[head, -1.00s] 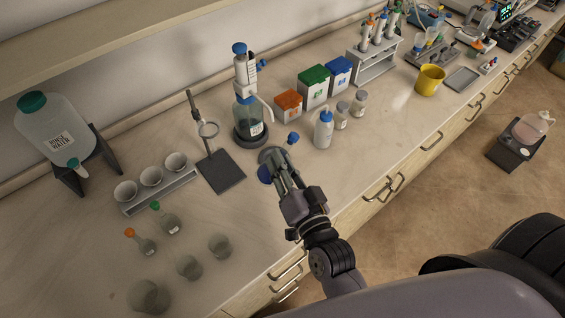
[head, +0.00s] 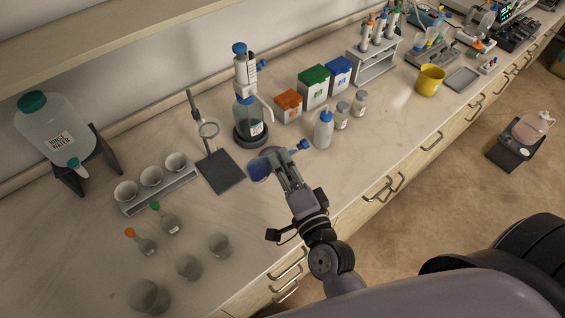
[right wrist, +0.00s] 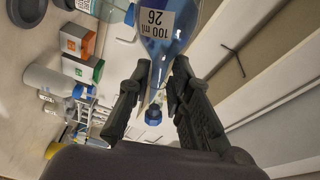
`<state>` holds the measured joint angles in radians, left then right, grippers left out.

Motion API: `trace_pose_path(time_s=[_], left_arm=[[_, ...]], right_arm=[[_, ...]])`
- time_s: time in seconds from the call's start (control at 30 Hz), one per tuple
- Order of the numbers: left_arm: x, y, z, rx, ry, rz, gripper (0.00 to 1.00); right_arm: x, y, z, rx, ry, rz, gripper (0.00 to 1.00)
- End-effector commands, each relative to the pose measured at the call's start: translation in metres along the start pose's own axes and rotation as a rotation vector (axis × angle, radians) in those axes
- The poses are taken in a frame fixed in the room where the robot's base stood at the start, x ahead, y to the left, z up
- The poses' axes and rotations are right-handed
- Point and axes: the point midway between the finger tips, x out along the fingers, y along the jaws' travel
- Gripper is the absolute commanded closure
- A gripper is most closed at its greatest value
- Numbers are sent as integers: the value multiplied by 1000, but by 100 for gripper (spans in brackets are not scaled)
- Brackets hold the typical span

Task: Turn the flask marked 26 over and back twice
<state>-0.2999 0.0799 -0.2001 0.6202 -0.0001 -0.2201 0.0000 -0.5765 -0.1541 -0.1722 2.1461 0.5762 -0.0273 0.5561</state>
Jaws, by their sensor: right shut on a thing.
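The flask marked 26 (head: 260,171) has a blue stopper, blue liquid and a white label reading "100 ml 26". In the head view it is held tilted far over above the bench front, bulb to the left and stopper to the right. My right gripper (head: 284,165) is shut on its neck. In the right wrist view the fingers (right wrist: 157,88) sit on both sides of the neck, between the flask's bulb (right wrist: 176,45) and its stopper; the label appears upside down there. The gripper partly hides the neck in the head view. My left gripper is not in view.
A retort stand (head: 222,172), a bottle-top dispenser (head: 249,120) and a white wash bottle (head: 323,132) stand close behind the held flask. Two small flasks, with orange (head: 147,246) and green (head: 171,225) stoppers, and glass beakers (head: 188,267) stand to the left.

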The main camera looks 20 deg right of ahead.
Motion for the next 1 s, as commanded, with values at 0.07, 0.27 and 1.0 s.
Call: trace_pose_path(time_s=[0.07,0.27,1.0], left_arm=[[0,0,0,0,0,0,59],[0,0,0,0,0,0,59],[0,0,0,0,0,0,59]], right_arm=[[0,-1,0,5,1,-1,100],[0,-1,0,291,1,-1,100],[0,-1,0,890,3,-2,100]])
